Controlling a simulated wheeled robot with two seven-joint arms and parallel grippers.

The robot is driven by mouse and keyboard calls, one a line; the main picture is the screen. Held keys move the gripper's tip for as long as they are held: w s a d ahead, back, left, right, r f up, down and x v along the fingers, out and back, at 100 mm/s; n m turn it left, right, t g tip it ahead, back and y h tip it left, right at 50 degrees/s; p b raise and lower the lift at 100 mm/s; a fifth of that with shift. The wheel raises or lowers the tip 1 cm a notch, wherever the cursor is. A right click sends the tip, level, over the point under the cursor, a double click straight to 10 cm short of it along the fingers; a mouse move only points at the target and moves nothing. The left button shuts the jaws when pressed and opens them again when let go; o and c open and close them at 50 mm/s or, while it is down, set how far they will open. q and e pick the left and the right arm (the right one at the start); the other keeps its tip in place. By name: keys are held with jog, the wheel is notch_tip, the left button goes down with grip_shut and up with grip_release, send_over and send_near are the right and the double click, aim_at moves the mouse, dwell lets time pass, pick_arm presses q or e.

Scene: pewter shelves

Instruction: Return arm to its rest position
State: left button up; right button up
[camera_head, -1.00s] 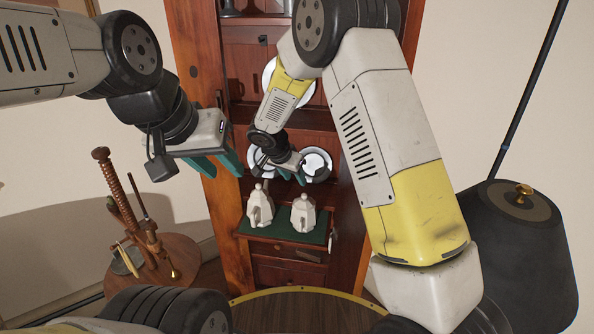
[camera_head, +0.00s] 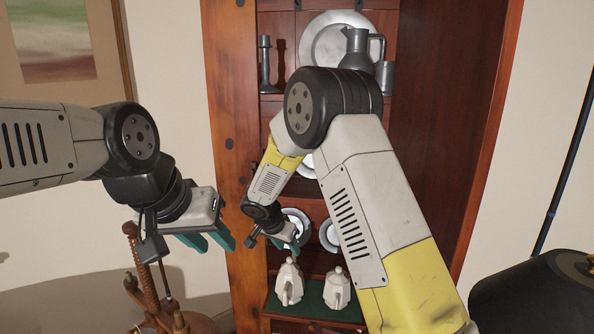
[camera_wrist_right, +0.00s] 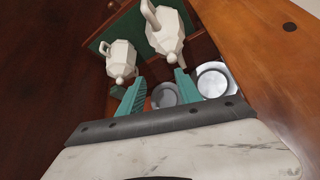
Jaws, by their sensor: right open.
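My right arm reaches across the open cabinet. Its gripper (camera_head: 288,240) hangs in front of the plates, just above the left white teapot (camera_head: 289,283). In the right wrist view the two teal fingers (camera_wrist_right: 158,92) stand apart with nothing between them. Both white teapots show there beyond the fingers, apart from them. The right white teapot (camera_head: 337,288) stands beside the other on the green-topped shelf (camera_head: 312,308). My left gripper (camera_head: 207,240) is outside the cabinet at the left, its teal fingers apart and empty.
The cabinet's left post (camera_head: 236,150) stands between my grippers. A pewter jug (camera_head: 355,52), large plate (camera_head: 318,35) and candlestick (camera_head: 265,65) are on the upper shelf. A black lampshade (camera_head: 540,295) is at the lower right.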

jog(key=s+d+r+n+y, duration=0.1)
jog(key=s+d+r, duration=0.55)
jog(key=r, duration=0.25)
jog(key=s+d+r+n+y, duration=0.1)
jog(key=s+d+r, duration=0.55)
jog(key=r, duration=0.25)
jog(key=s+d+r+n+y, duration=0.1)
jog(key=s+d+r+n, duration=0.1)
jog(key=s, duration=0.6)
jog(key=s+d+r+n+t+y, duration=0.1)
jog(key=s+r+n+y, duration=0.1)
jog(key=s, duration=0.7)
jog(key=shift+s+d+r+n, duration=0.3)
jog(key=shift+d+r, duration=0.1)
jog(key=shift+r, duration=0.25)
